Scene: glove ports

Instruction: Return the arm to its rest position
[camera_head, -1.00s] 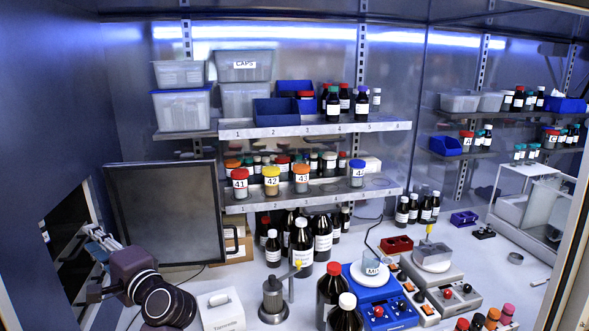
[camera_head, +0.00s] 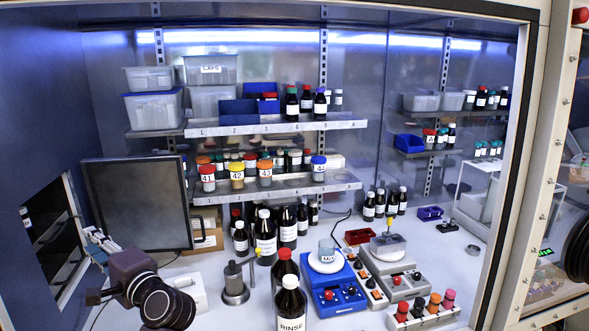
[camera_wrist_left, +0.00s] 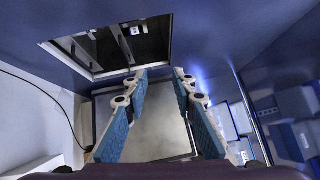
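My left arm comes in at the lower left of the head view. Its gripper (camera_head: 98,243) points at the left wall, beside a dark square opening. In the left wrist view the gripper (camera_wrist_left: 160,76) has its two blue-padded fingers apart with nothing between them. It faces the wall opening (camera_wrist_left: 112,42) and the dark flat panel (camera_wrist_left: 160,128). My right gripper is not in view.
A dark monitor-like panel (camera_head: 138,205) stands close to the left gripper. Bottles, including one marked RINSE (camera_head: 290,306), a metal stand (camera_head: 235,285) and a blue balance (camera_head: 333,290) crowd the bench. Shelves (camera_head: 275,127) hold jars and bins. A frame post (camera_head: 505,180) stands at right.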

